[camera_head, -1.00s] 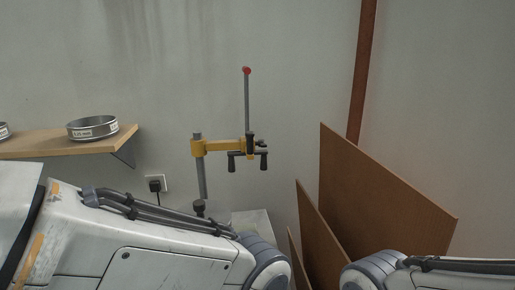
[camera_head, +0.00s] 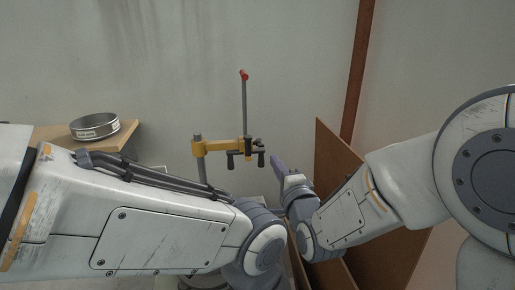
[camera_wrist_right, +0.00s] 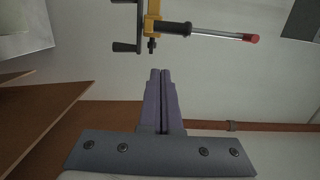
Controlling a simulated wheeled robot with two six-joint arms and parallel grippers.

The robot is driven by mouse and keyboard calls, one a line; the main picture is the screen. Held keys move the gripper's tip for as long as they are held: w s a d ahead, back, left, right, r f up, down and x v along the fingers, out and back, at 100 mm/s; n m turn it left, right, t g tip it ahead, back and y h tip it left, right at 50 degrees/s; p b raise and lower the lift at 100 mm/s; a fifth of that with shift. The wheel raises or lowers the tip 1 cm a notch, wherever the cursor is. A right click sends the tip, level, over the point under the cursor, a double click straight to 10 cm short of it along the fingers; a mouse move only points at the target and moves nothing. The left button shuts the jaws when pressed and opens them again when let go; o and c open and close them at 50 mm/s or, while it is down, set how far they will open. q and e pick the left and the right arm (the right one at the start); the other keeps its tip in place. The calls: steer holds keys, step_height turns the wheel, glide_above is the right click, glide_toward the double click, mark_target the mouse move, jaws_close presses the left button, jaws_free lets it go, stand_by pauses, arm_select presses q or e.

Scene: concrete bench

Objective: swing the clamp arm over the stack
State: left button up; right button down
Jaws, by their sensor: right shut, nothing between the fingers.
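The yellow clamp arm (camera_head: 222,145) reaches right from a grey upright post (camera_head: 202,170). At its free end are a dark spindle with several black grips (camera_head: 247,152) and an upright grey lever (camera_head: 244,105) with a red tip. My right gripper (camera_head: 278,163) is just right of the free end, apart from it. In the right wrist view its purple fingers (camera_wrist_right: 160,73) are together and empty, with the clamp's yellow end (camera_wrist_right: 152,22) beyond them. My left arm crosses the lower left of the head view; its gripper is not visible. I cannot make out the stack.
Brown boards (camera_head: 328,160) lean at the right, behind my right arm. A wooden shelf (camera_head: 125,138) with a round metal sieve (camera_head: 95,127) is at the left. A rust-coloured pipe (camera_head: 358,70) runs up the wall. The space above the clamp is clear.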

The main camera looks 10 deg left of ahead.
steer(key=p+x, duration=0.6)
steer(key=x, duration=0.4)
steer(key=s, duration=0.1)
steer(key=s+a+p, duration=0.1)
steer(key=s, duration=0.1)
steer(key=shift+s+a, duration=0.3)
steer(key=shift+s, duration=0.05)
